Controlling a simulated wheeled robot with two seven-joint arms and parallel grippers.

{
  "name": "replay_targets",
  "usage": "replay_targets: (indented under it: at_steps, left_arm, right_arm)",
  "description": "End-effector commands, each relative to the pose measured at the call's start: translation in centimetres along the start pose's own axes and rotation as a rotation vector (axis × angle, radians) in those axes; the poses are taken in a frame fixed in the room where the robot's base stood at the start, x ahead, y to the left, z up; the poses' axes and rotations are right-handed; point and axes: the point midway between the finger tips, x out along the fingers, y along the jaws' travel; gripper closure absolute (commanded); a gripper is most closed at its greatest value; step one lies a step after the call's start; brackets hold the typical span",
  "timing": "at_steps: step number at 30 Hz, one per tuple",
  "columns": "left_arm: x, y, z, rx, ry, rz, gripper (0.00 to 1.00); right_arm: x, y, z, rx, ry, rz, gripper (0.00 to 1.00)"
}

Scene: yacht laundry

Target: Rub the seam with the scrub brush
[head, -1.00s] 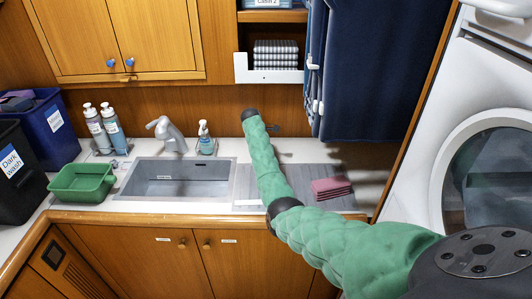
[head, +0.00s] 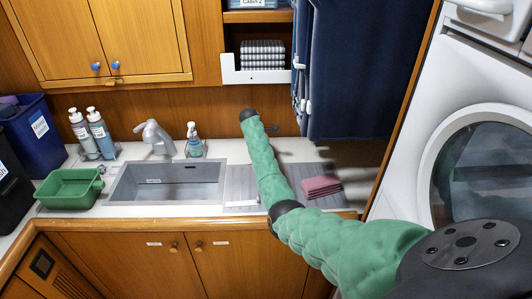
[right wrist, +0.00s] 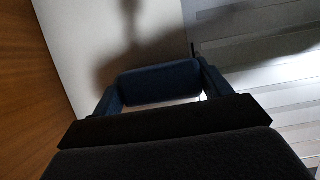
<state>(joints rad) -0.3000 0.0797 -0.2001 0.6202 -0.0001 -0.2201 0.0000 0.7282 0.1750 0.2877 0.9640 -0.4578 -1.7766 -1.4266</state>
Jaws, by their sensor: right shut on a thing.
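My right arm, in a green padded cover, reaches over the worktop in the head view, and its gripper is hidden behind it. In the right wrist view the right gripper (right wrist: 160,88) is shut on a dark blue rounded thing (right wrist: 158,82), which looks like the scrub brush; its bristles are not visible. The gripper is over the white worktop (right wrist: 95,45), with wood to the left and the grey ribbed drainer to the right. A line where wood meets white shows there; I cannot tell whether it is the seam, or whether the brush touches. My left gripper is not in view.
A sink (head: 165,184) with a tap (head: 157,138) lies left of my arm. Folded pink cloths (head: 320,186) lie on the drainer (head: 240,185). Bottles, a green tub (head: 68,190) and bins stand left. A blue hanging cloth (head: 355,70) and white washer (head: 410,160) are right.

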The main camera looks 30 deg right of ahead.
Motion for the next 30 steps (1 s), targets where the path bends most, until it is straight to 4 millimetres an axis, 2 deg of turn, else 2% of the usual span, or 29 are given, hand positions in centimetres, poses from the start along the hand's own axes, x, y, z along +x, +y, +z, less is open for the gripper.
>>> replay_targets:
  at_steps: [1,3,11,24,30]
  left_arm:
    - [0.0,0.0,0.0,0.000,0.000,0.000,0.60]
    - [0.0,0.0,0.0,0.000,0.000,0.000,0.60]
    - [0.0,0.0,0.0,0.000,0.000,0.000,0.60]
    - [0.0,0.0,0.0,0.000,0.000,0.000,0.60]
    - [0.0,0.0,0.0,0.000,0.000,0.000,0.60]
  right_arm:
    - [0.0,0.0,0.0,0.000,0.000,0.000,0.35]
    - [0.0,0.0,0.0,0.000,0.000,0.000,0.47]
    - [-0.7,0.0,0.3,0.001,0.000,0.000,0.47]
    - [-4.0,0.1,1.7,0.002,-0.001,0.001,0.47]
    - [-4.6,0.0,1.9,0.000,-0.001,0.000,0.47]
